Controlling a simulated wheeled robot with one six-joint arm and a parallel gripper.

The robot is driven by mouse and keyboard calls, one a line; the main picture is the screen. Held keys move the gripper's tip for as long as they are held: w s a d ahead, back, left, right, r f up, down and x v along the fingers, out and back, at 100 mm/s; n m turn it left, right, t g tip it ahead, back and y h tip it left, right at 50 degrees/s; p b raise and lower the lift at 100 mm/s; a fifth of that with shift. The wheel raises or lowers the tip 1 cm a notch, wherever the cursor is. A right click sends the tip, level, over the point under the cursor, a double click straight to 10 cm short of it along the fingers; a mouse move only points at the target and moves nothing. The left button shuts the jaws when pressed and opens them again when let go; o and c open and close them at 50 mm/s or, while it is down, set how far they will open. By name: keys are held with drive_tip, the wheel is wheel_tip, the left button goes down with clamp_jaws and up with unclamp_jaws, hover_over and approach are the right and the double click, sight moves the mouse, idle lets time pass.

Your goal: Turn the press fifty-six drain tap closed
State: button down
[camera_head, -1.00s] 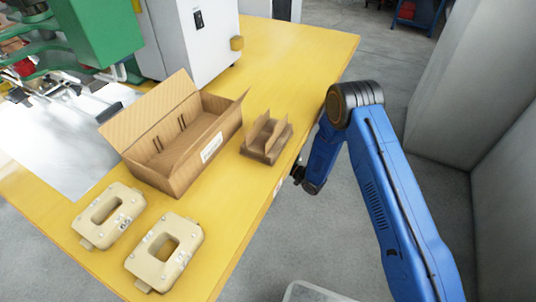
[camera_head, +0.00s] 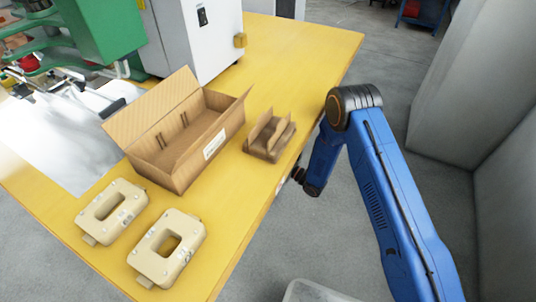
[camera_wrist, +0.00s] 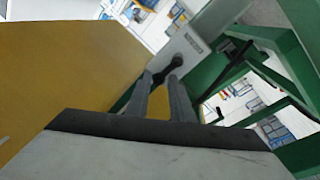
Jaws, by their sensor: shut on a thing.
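In the wrist view, a dark tap handle (camera_wrist: 172,68) stands out from a grey panel (camera_wrist: 205,30) with a small label plate (camera_wrist: 194,43). My gripper (camera_wrist: 165,83) has its two grey fingers at this handle, one on each side, and is shut on it. The fingers hide part of the handle, and the tap's body cannot be made out. In the head view, my blue arm reaches down beside the yellow table's right edge. My fingers and the tap are hidden there behind the table.
The yellow table (camera_head: 305,55) bears an open cardboard box (camera_head: 190,160), a small cardboard holder (camera_head: 270,150) and two beige moulded frames (camera_head: 112,235), (camera_head: 189,247). A green press (camera_head: 105,30) and white cabinet (camera_head: 210,45) stand behind. Green frame bars (camera_wrist: 285,50) are close right of my gripper.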

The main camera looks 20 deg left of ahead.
drive_tip(key=shift+d+f, duration=0.1)
idle(0.4)
drive_tip(key=c, duration=1.6)
unclamp_jaws()
drive_tip(key=shift+o, duration=0.2)
drive_tip(key=v, duration=1.7)
drive_tip(key=shift+d, duration=0.2)
drive_tip(key=shift+w, duration=0.1)
